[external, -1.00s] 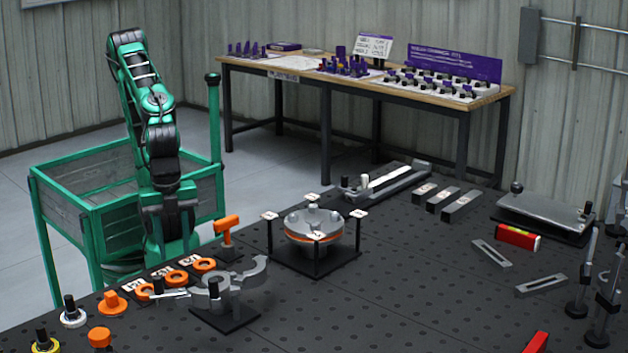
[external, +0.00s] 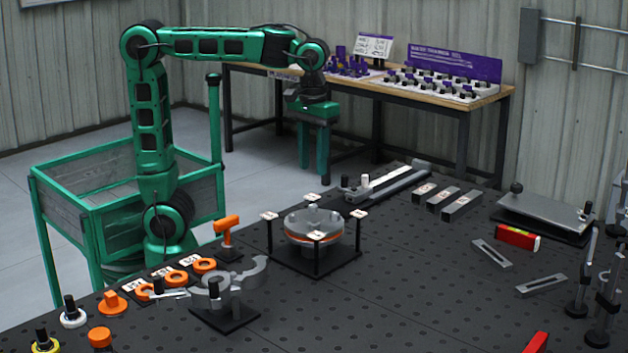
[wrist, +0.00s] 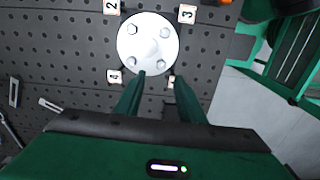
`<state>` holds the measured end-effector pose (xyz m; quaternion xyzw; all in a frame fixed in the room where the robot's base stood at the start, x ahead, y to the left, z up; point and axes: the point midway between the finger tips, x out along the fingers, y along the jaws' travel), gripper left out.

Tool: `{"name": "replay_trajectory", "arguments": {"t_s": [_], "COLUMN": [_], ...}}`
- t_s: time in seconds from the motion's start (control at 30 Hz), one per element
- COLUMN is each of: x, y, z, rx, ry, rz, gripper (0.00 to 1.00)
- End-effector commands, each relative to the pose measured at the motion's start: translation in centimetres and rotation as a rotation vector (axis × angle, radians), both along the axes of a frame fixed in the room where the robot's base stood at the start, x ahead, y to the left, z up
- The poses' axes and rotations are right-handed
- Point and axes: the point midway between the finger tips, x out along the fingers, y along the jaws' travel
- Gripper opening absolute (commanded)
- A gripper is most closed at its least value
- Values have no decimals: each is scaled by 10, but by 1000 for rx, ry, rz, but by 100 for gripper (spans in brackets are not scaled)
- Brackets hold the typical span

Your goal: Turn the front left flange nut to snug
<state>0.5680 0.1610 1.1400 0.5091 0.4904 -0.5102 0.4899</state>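A round metal flange (external: 318,220) with an orange band below it sits in a black stand on the bench, with numbered tags on corner posts. In the wrist view the flange (wrist: 149,46) shows from above with several nuts near its rim, including lower ones (wrist: 131,62) and (wrist: 162,64). I cannot tell which nut is the front left one. My gripper (external: 314,172) points down, high above and behind the flange in the external view. Its green fingers (wrist: 160,76) are apart, with nothing between them and no nut touched.
Numbered tags (wrist: 187,14) on posts surround the flange. Orange rings (external: 204,265), an orange-handled tool (external: 228,228) and a grey C-shaped fixture (external: 228,283) stand left. Grey bars (external: 437,197) lie to the right. The bench (external: 400,290) right of the flange is mostly clear.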

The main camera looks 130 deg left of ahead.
Motion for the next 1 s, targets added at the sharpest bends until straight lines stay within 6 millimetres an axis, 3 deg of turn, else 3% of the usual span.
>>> {"name": "replay_trajectory", "arguments": {"t_s": [0.17, 0.7, 1.0], "x": [-2, -3, -2], "y": [9, 8, 8], "z": [-2, -87, -105], "rx": [-1, -1, 0], "ry": [0, 2, -1], "rz": [45, 42, 39], "gripper": [36, 36, 36]}}
